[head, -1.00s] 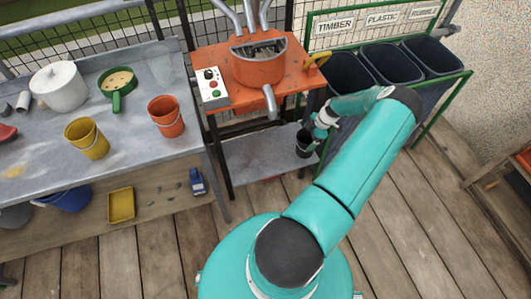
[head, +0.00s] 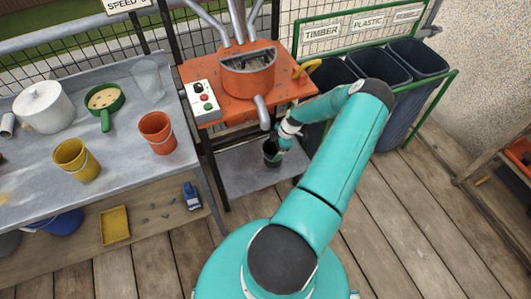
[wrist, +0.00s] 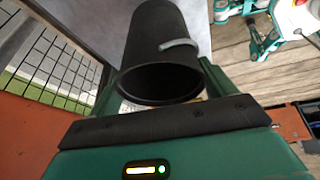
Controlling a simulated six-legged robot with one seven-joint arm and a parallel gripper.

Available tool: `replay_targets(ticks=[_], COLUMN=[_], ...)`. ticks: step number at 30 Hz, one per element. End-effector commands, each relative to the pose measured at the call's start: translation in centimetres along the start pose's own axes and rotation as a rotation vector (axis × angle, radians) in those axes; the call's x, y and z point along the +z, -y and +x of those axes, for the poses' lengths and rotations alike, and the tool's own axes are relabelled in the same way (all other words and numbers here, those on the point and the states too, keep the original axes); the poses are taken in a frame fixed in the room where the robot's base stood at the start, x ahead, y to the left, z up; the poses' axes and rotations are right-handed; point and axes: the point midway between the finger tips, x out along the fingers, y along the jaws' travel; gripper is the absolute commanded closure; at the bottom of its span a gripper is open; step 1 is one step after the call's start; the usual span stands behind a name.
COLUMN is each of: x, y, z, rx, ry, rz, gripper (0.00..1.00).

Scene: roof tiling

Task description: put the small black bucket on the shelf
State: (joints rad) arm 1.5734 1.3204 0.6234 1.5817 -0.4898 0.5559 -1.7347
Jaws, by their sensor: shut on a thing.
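The small black bucket (head: 270,152) is at my gripper (head: 280,144), in front of the orange machine in the head view. In the wrist view the dark bucket (wrist: 163,40) sits between the two green fingers of my gripper (wrist: 165,82), which is shut on it. A grey metal shelf (head: 238,178) lies low under the orange machine. The bucket overlaps this shelf in the head view; I cannot tell whether it touches it. My gripper partly hides the bucket in the head view.
The orange machine (head: 249,85), with a spout (head: 262,113), stands close above the bucket. Dark bins (head: 375,72) stand to the right. The grey bench (head: 120,150) on the left holds an orange bucket (head: 157,132) and a yellow bucket (head: 76,160).

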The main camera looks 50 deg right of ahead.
Motion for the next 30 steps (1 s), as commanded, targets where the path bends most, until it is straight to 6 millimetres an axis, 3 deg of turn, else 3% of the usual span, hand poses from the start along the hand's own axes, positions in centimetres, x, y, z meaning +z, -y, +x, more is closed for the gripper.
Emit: replay_targets(ticks=[10,16,27,28,30], x=[-3.6,-2.0,-1.8,-1.8,-1.8], y=[-0.7,-0.4,-0.4,-0.4,-0.4], z=[1.5,4.5,4.9,4.9,4.8], rx=[-0.001,-0.001,0.000,0.000,0.000], ry=[0.001,0.000,0.001,0.001,0.001], rz=[-0.002,0.002,0.001,0.001,0.001], gripper=[0.52,0.52,0.52,0.11,0.00])
